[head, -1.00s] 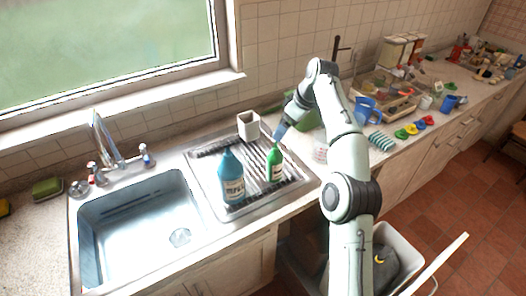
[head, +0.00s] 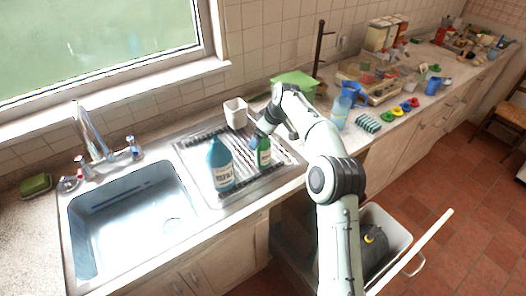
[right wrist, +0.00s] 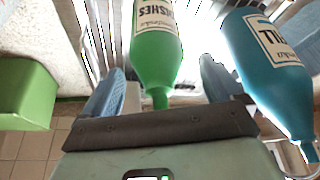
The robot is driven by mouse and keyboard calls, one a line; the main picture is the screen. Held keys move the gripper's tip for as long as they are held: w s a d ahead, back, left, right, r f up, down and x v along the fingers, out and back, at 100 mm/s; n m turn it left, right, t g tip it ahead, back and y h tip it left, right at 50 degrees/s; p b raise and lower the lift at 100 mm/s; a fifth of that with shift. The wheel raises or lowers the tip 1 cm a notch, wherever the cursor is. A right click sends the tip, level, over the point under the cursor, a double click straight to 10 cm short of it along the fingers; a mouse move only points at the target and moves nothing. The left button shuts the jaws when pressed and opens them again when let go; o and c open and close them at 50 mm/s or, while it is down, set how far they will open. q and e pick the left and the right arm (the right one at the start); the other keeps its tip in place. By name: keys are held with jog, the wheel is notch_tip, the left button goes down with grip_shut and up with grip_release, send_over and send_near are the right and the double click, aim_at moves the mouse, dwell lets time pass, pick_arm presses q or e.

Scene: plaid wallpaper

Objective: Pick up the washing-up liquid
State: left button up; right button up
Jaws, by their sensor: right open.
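The washing-up liquid is a green bottle (head: 264,156) with a pale label, upright on the draining board (head: 212,202). In the right wrist view the green bottle (right wrist: 156,45) shows label letters ending in "SHES", and its neck points toward my palm. My right gripper (head: 260,138) is at the top of this bottle. In the right wrist view the open fingers (right wrist: 160,85) stand on either side of the bottle's neck, with gaps. A larger blue bottle (head: 220,166), labelled like a refill, stands just left; it shows beside the right finger in the wrist view (right wrist: 270,70). My left gripper is not in view.
A white cup (head: 236,113) stands behind the bottles. The sink (head: 130,225) is to the left. An open bin (head: 388,232) is below.

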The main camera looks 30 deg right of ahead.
jog(key=shift+w+f, duration=0.2)
jog(key=shift+f, duration=0.2)
jog(key=shift+c, duration=0.2)
jog(key=c, duration=1.3)
jog(key=shift+r, duration=0.1)
jog(key=shift+c, duration=0.2)
